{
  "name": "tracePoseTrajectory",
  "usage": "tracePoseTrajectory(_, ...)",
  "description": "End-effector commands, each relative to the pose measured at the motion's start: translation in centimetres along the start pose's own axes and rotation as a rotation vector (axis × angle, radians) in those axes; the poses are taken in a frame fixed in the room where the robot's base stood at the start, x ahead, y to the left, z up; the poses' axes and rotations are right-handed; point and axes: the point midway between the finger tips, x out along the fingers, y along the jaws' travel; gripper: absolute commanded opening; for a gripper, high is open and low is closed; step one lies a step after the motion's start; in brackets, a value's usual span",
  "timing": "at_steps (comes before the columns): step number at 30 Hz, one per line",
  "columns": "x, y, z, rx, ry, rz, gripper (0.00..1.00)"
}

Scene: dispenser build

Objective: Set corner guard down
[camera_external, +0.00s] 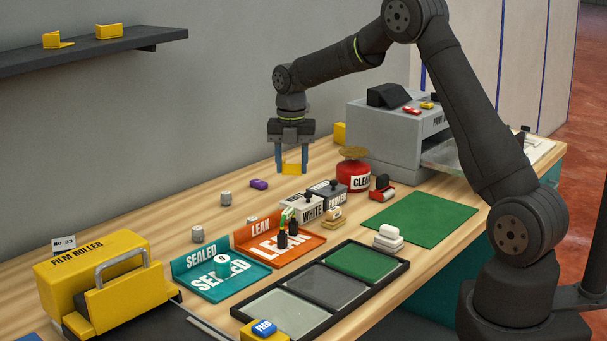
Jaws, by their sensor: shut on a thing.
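The corner guard (291,168) is a small yellow angled piece. My gripper (291,164) is shut on it, with the blue fingers on either side. It appears to be held above the rear part of the wooden table (190,265), to the left of the red CLEAN can. I cannot tell the exact gap below it. Similar yellow angled pieces (58,40) sit on the dark wall shelf (90,52) at the upper left.
The red can (361,180) and grey PAINT machine (385,135) stand right of my gripper. A purple item (259,184) and grey cylinders lie left. Bare wood surrounds the purple item.

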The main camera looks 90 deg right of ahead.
Motion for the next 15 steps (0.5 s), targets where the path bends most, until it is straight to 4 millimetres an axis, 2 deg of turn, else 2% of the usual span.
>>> tracePoseTrajectory(9,0.5,6.2,-10.9,0.272,0.000,0.000,0.23)
tracePoseTrajectory(15,0.9,8.8,-18.6,0.470,0.000,0.000,0.23)
